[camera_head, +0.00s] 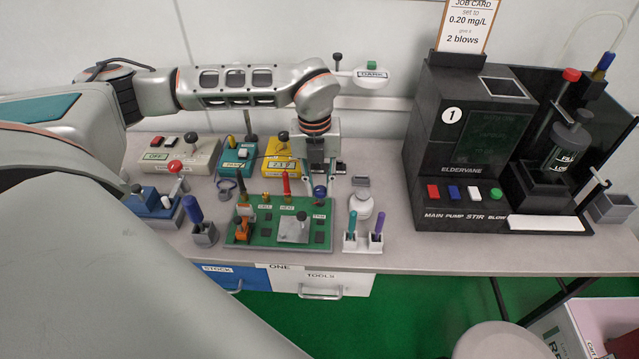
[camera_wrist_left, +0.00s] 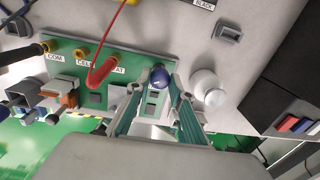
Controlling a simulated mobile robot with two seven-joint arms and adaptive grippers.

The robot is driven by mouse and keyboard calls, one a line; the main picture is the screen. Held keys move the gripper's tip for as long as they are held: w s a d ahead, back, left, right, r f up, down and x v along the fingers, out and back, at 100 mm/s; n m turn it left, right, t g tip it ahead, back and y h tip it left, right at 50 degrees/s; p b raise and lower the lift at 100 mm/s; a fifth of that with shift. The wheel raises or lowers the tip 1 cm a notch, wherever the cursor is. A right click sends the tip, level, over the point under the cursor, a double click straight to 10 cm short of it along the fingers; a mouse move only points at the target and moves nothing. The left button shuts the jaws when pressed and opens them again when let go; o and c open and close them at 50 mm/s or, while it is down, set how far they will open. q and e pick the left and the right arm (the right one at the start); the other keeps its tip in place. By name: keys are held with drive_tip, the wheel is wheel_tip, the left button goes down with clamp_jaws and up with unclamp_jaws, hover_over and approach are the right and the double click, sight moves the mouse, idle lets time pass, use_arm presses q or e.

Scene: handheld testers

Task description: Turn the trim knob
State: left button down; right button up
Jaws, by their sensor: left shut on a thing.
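The trim knob (camera_head: 320,191) is a round blue knob at the right back corner of the green board (camera_head: 262,237). It also shows in the left wrist view (camera_wrist_left: 160,76), between my two fingers. My left gripper (camera_head: 319,183) reaches down from above and is shut on the knob, one finger on each side. The knob's lower part is partly hidden by the fingers. My right gripper does not show.
A white holder (camera_head: 362,244) with teal and purple pens and a white rounded bottle (camera_head: 361,205) stand close right of the board. A yellow meter (camera_head: 280,166) is behind it. The black Eldervane machine (camera_head: 465,140) stands farther right.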

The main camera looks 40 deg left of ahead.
use_arm(q)
drive_tip(key=shift+r+m+p, duration=0.2)
drive_tip(key=shift+m+p, duration=0.65)
drive_tip(key=shift+m, duration=0.25)
drive_tip(key=shift+m+p, duration=0.55)
drive_tip(key=shift+m, duration=0.25)
drive_tip(key=m+p, duration=0.1)
drive_tip(key=m, duration=0.1)
drive_tip(key=shift+f+m+p, duration=0.1)
drive_tip(key=shift+m+p, duration=0.2)
drive_tip(key=shift+f+m+p, duration=0.1)
drive_tip(key=shift+m+p, duration=0.25)
drive_tip(key=shift+m, duration=0.35)
drive_tip(key=c, duration=1.8)
unclamp_jaws()
